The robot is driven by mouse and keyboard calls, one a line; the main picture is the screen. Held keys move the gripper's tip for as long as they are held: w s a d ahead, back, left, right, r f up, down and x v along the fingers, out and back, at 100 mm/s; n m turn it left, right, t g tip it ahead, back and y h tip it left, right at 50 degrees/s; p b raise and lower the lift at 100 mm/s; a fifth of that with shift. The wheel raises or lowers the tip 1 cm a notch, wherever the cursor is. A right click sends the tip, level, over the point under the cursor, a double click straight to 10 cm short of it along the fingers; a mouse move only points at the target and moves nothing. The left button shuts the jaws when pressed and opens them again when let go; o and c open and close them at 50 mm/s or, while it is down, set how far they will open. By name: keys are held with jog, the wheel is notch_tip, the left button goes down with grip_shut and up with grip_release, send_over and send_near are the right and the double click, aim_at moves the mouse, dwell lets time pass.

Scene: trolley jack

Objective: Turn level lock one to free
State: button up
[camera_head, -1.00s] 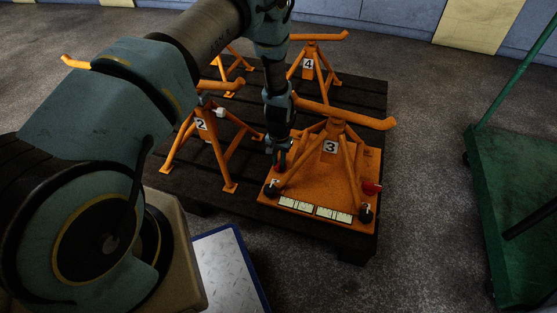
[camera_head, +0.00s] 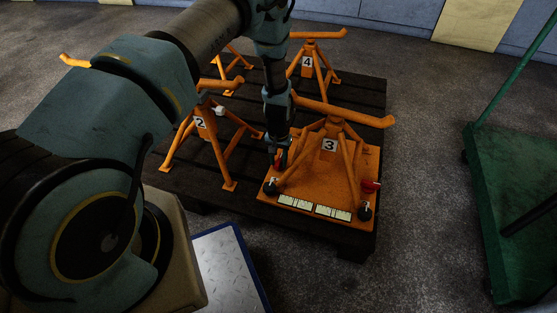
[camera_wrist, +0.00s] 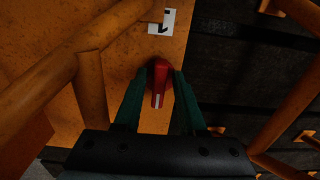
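A red lock knob (camera_wrist: 158,82) with a white stripe sits on the orange plate (camera_wrist: 157,119) in the wrist view. Its stripe end points toward the bottom of the picture. A white label (camera_wrist: 163,21) with a partly cut-off black mark is just above it. My gripper (camera_wrist: 160,74) is open, its two green fingers either side of the knob, with a narrow gap seeming to show. In the head view, my gripper (camera_head: 278,160) is low at the left edge of the orange plate (camera_head: 310,192) under stand 3 and largely hides that knob.
Stand 3 (camera_head: 331,146) has sloping legs close beside my gripper. Stand 2 (camera_head: 201,124) is to the left and stand 4 (camera_head: 307,63) behind. Another red knob (camera_head: 371,186) is at the plate's right edge. Black knobs (camera_head: 270,187) (camera_head: 365,212) are at the front corners.

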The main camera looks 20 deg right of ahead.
aim_at(279, 161)
jog(key=shift+o, duration=0.5)
jog(key=shift+r, duration=0.1)
notch_tip(279, 161, up, 11)
jog(key=p, duration=0.2)
jog(key=shift+f+p, duration=0.2)
jog(key=shift+p, duration=0.2)
